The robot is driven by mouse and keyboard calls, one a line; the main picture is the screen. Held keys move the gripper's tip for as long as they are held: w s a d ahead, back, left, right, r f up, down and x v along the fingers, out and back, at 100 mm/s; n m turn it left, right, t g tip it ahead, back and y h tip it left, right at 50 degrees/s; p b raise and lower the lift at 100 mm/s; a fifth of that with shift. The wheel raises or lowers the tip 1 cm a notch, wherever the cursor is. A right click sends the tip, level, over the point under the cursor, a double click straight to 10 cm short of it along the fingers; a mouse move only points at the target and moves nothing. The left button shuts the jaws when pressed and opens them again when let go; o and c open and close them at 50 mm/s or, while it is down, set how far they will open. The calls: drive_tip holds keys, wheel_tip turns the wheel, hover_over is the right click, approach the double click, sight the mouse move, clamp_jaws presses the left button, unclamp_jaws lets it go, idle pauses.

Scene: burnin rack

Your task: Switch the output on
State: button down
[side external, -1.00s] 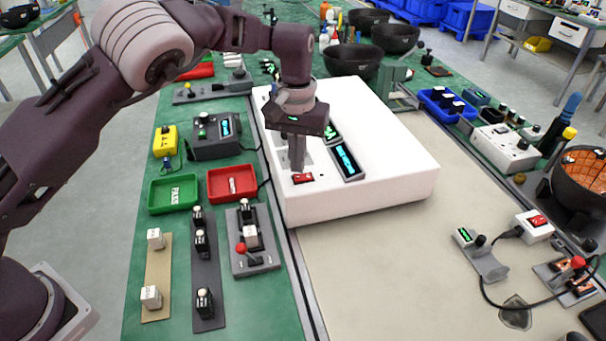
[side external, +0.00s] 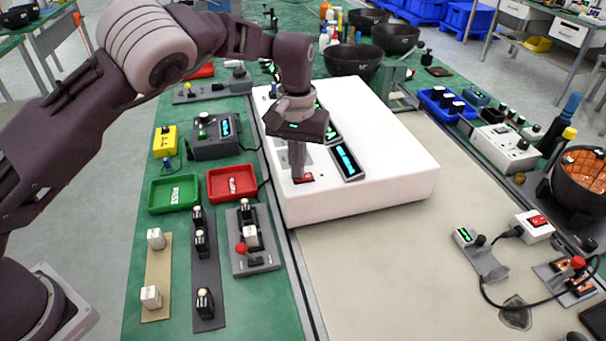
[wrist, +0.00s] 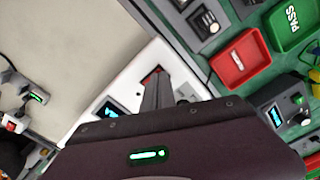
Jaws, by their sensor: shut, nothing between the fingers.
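The red rocker switch (side external: 303,178) sits on the top face of the large white unit (side external: 400,185), near its front left edge. It also shows in the wrist view (wrist: 152,76), just past my fingertips. My gripper (side external: 298,177) is shut and empty, pointing down. Its tips are at the red switch and cover part of it; I cannot tell whether they touch it. A lit display (side external: 346,161) is to the right of the switch on the same face, and another display behind it is partly hidden by my gripper.
Left of the unit are a red tray (side external: 232,196), a green PASS tray (side external: 174,204) and a fixture with a red-knobbed lever (side external: 242,249). A white box with a red switch (side external: 535,222) stands at the right. The beige mat (side external: 390,270) in front is mostly clear.

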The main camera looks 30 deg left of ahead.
drive_tip(key=shift+f, duration=0.2)
drive_tip(key=shift+r, duration=3.5)
